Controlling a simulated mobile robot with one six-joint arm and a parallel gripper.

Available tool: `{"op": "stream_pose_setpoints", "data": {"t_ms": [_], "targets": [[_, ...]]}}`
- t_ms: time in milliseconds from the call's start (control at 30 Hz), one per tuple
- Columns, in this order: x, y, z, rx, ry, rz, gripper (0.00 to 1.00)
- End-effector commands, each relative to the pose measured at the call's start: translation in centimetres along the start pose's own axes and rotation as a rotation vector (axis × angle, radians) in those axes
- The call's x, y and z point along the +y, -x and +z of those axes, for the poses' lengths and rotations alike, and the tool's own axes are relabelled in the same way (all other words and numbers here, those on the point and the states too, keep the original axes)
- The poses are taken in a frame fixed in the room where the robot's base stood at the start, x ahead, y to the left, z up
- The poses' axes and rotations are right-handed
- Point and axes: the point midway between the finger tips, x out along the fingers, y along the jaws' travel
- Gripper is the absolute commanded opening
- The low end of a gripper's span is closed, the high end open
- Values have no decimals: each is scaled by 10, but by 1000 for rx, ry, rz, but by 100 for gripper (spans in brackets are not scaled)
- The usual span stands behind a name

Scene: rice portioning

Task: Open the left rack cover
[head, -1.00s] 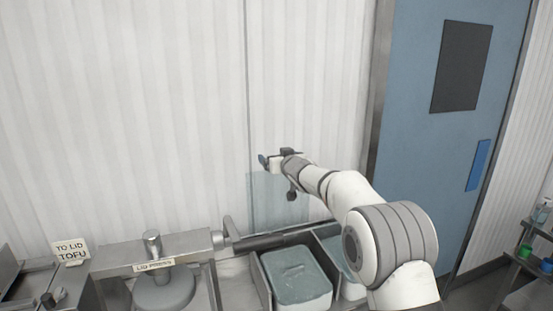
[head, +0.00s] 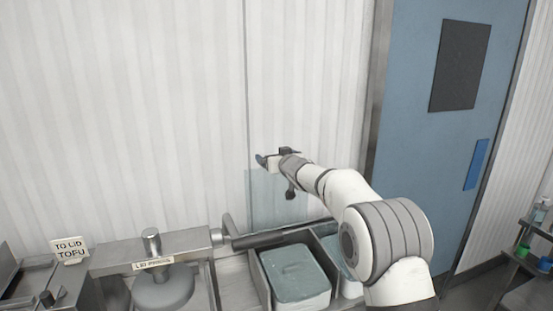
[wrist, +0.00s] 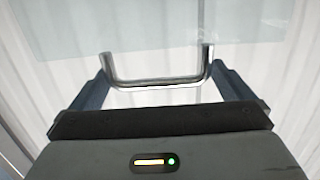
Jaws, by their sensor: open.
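A clear rack cover (head: 262,205) stands upright against the white wall, behind and above the left bin. In the wrist view the clear panel (wrist: 120,25) fills the top, with a U-shaped metal handle (wrist: 157,84) at its near edge. My gripper (head: 262,160) is raised near the top of the cover in the head view. In the wrist view my gripper (wrist: 160,88) is open, with one finger on each side of the handle. The fingers are not closed on it; whether they touch its ends I cannot tell.
Below the arm sit a lidded grey-green bin (head: 295,272) and a second bin (head: 340,252) partly hidden by my arm. A lid press (head: 160,283) and a tofu sign (head: 70,249) are at left. A blue door (head: 450,130) is at right.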

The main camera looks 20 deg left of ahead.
Motion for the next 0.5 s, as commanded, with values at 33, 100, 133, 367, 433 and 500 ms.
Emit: {"op": "stream_pose_setpoints", "data": {"t_ms": [33,100,133,367,433,500], "targets": [[0,5,3,0,0,0,100],[0,14,4,1,0,0,100],[0,19,4,2,-1,0,100],[-1,51,4,-1,0,-1,100],[-1,58,5,-3,0,-1,100],[-2,63,5,-4,0,-1,100]]}}
